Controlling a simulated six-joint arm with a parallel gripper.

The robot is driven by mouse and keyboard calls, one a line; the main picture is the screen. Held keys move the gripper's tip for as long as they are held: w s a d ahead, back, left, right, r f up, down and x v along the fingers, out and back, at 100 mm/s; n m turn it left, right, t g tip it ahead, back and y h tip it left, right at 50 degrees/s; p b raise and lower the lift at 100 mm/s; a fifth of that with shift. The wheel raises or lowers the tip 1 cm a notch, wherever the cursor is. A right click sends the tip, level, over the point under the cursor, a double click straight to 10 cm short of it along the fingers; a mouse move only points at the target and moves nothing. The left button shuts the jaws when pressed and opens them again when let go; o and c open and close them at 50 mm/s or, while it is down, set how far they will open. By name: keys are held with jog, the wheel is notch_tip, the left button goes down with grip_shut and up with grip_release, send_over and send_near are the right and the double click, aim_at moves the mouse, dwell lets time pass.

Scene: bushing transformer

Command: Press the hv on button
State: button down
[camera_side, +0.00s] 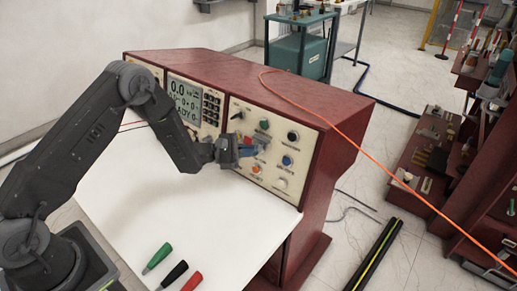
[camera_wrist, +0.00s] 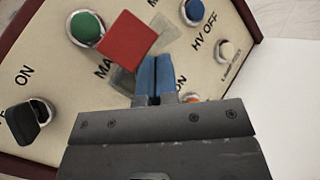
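The slanted panel (camera_side: 238,108) of the red console carries the buttons. An orange button (camera_side: 256,168) sits low on the panel in the side view; in the wrist view its edge (camera_wrist: 193,98) shows beside a label ending in "ON", mostly hidden by my gripper. A blue button (camera_side: 287,160) lies to its right; in the wrist view the blue button (camera_wrist: 196,11) is beside "HV OFF". My gripper (camera_wrist: 155,73) has blue fingers held together, with a thin dark line between them and nothing held. In the side view my gripper (camera_side: 251,148) is close to the panel, above the orange button; contact cannot be told.
A green button (camera_wrist: 86,28), a red square piece (camera_wrist: 126,40), a black switch (camera_wrist: 28,120) and a cream button (camera_wrist: 228,50) surround the fingers. A display (camera_side: 186,101) is left on the console.

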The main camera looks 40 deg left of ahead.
jog(key=shift+w+d+r, duration=0.1)
jog(key=shift+w+r, duration=0.15)
jog(key=shift+w, duration=0.3)
dwell(0.6)
jog(key=shift+s, duration=0.1)
jog(key=shift+s+d+r, duration=0.15)
jog(key=shift+s+r, duration=0.15)
jog(key=shift+s, duration=0.35)
jog(key=shift+s, duration=0.15)
jog(key=shift+s+r, duration=0.1)
jog(key=shift+s, duration=0.15)
jog(key=shift+s+r, duration=0.15)
jog(key=shift+s, duration=0.95)
jog(key=shift+s+r, duration=0.15)
jog(key=shift+s, duration=0.9)
